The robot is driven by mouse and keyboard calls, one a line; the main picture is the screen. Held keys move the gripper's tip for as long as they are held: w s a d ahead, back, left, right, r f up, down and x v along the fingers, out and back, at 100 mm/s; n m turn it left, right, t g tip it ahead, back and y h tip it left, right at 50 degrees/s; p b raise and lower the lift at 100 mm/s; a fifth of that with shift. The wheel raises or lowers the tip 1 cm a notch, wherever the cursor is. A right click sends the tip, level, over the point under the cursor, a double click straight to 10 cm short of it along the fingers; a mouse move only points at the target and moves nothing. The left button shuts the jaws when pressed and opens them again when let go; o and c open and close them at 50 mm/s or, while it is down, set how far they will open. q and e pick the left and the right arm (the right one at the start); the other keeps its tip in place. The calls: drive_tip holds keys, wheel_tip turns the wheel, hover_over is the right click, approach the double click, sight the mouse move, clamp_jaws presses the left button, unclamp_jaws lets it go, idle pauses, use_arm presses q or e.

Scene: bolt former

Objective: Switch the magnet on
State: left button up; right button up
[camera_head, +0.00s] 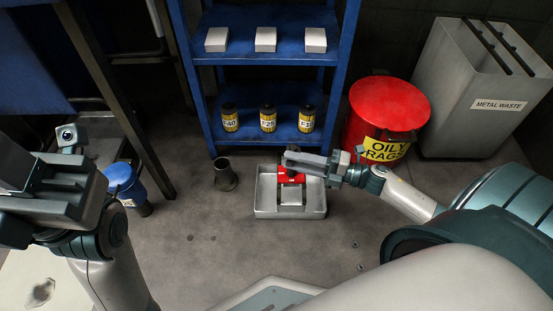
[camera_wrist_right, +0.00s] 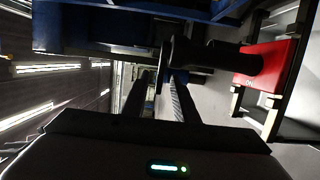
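The red magnet block (camera_head: 290,177) sits in a grey metal tray (camera_head: 264,204) on the floor. In the right wrist view the red block (camera_wrist_right: 268,62) carries a white "ON" mark, and a thick black handle (camera_wrist_right: 228,62) sticks out from it to the left. My right gripper (camera_head: 290,159) is just above the block in the head view. In the wrist view its two fingers (camera_wrist_right: 165,78) have a narrow gap, with the handle's end at their tips. I cannot tell whether they grip it. My left gripper (camera_head: 45,185) is at the left, away from the magnet.
A blue shelf (camera_head: 262,90) with grey blocks and labelled canisters stands behind the tray. A red oily-rags bin (camera_head: 388,105) and a metal-waste bin (camera_head: 480,95) stand at the right. A dark cup (camera_head: 225,175) stands left of the tray. Floor in front is mostly clear.

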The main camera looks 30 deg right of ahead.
drive_tip(key=b+x, duration=0.1)
drive_tip(key=x, duration=0.4)
drive_tip(key=shift+w+a, duration=0.15)
drive_tip(key=shift+w, duration=0.05)
clamp_jaws()
